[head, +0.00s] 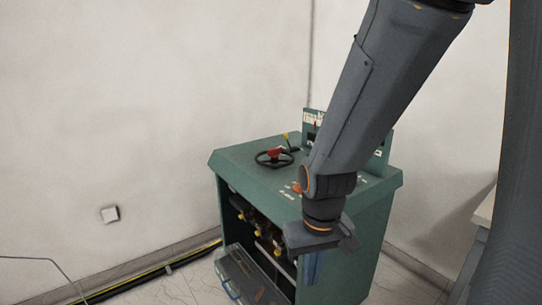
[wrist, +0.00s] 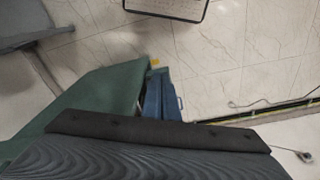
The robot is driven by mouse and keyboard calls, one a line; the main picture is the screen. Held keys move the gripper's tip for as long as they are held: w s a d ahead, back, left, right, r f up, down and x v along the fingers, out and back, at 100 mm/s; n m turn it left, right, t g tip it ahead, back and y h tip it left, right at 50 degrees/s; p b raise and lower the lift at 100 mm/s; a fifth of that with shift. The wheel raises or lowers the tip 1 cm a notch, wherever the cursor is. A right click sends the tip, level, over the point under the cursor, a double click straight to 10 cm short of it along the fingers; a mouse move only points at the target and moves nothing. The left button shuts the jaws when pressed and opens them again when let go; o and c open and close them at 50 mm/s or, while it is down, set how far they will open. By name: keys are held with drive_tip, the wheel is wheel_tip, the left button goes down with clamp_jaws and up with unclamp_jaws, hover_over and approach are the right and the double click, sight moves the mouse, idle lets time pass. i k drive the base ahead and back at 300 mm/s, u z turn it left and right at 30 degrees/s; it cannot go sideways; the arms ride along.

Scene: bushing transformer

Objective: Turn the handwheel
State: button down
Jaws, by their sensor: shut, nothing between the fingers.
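The handwheel (head: 273,156) is a dark ring with a red part on it. It lies on the left part of the green cabinet's top (head: 238,158) in the head view. My gripper (head: 314,268) points down in front of the cabinet, below its top and to the right of the wheel, apart from it. It is shut with nothing in it. In the wrist view the handwheel is not visible; a dark plate fills the bottom, with part of the green cabinet (wrist: 95,95) beyond it.
Yellow-tipped fittings (head: 262,247) show in the cabinet's open front, above a lowered grey-blue panel (head: 250,280). A small lever (head: 287,143) stands behind the wheel. Cables (head: 165,265) run along the wall at left. A table edge (head: 484,212) is at right.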

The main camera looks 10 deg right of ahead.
sight(273, 154)
drive_tip(key=u, duration=0.05)
drive_tip(key=k, duration=0.55)
drive_tip(key=z, duration=0.3)
drive_tip(key=i, duration=1.45)
drive_tip(key=u, duration=0.25)
